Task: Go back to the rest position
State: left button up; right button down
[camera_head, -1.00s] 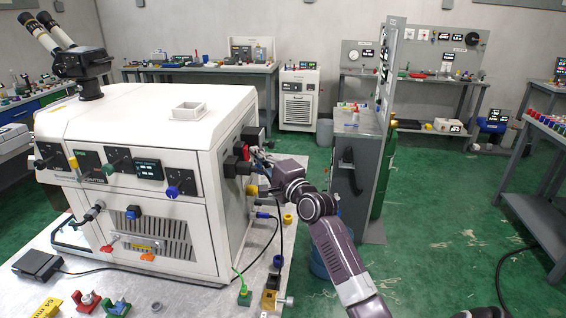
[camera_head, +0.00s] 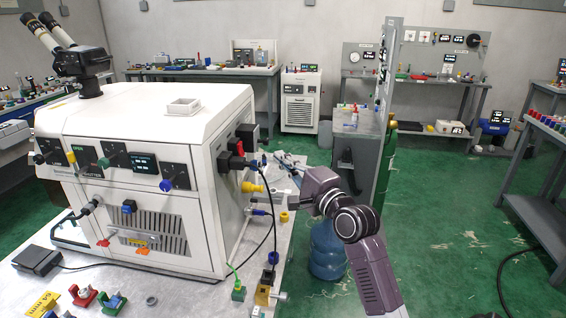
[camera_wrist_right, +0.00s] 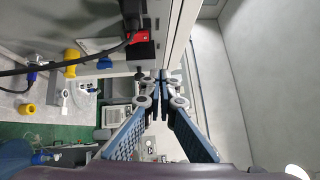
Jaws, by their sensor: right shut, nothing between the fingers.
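My right arm comes in from the lower right in the head view. Its gripper (camera_head: 284,198) is beside the right side of the white machine (camera_head: 225,200), partly hard to make out. In the right wrist view the gripper (camera_wrist_right: 161,86) shows its fingers together at the tips, with nothing between them. The machine's side wall, with a red connector (camera_wrist_right: 138,38) and a yellow knob (camera_wrist_right: 71,63), is close by in that view. My left gripper is not in view.
A grey cabinet (camera_head: 352,175) and a blue water bottle (camera_head: 326,250) stand right of the machine. A black cable (camera_head: 274,232) hangs from the machine's side to the table. Green floor lies open at the right. A microscope (camera_head: 75,60) stands on the machine.

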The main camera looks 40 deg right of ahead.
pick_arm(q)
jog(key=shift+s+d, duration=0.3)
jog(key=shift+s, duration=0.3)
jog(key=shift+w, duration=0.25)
